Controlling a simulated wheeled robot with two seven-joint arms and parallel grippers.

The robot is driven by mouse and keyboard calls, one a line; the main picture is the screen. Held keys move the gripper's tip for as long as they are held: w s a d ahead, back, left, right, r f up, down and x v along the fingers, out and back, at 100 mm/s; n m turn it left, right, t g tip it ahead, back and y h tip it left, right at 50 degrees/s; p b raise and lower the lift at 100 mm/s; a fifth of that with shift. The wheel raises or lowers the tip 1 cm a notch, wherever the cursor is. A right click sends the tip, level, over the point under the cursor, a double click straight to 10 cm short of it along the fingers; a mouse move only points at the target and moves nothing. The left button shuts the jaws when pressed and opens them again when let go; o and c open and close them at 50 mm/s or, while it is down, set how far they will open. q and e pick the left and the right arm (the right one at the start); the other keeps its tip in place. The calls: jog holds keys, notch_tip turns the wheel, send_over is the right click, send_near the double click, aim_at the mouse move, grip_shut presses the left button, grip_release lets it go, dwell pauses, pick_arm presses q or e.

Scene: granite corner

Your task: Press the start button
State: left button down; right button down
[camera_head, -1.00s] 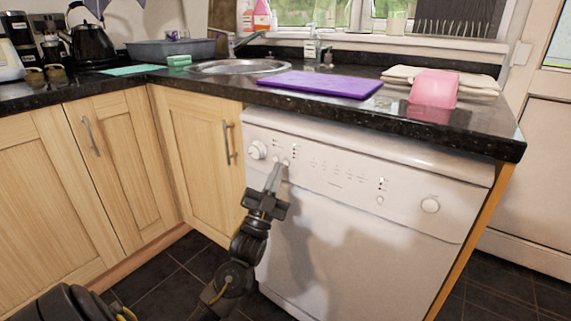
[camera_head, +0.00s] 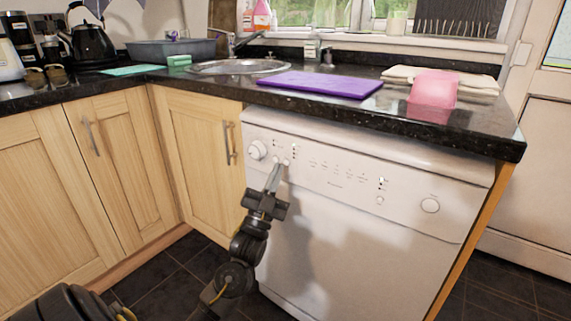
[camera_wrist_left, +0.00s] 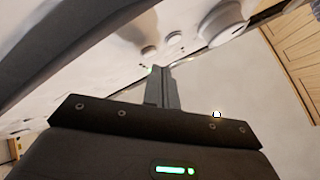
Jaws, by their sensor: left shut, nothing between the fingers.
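The white dishwasher (camera_head: 350,240) stands under the worktop, with its control panel (camera_head: 335,180) along the top front. Two small round buttons sit left on the panel, beside a round dial (camera_head: 257,150); they also show in the left wrist view, as a left button (camera_wrist_left: 148,51) and a right button (camera_wrist_left: 174,38). A larger round button (camera_head: 430,205) sits at the panel's right end. Labels are too small to tell which is start. My left gripper (camera_head: 275,166) is shut and empty, its tips close to the two small buttons; contact cannot be told. My right gripper is out of view.
The dark granite worktop (camera_head: 215,87) overhangs the panel just above. It bears a purple board (camera_head: 320,84), a pink item (camera_head: 433,90) and a sink (camera_head: 240,67). Wooden cupboards (camera_head: 205,140) stand left of the dishwasher. Free room lies in front of its door.

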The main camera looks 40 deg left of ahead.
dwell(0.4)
pick_arm(q)
jog(key=shift+w, duration=0.45)
jog(key=shift+w, duration=0.3)
dwell(0.5)
jog(key=shift+s, duration=0.1)
jog(key=shift+s+p, duration=0.6)
jog(key=shift+s, duration=0.05)
jog(key=shift+s, duration=0.1)
jog(key=s+p, duration=0.2)
jog(key=s, duration=0.2)
jog(key=shift+s, duration=0.4)
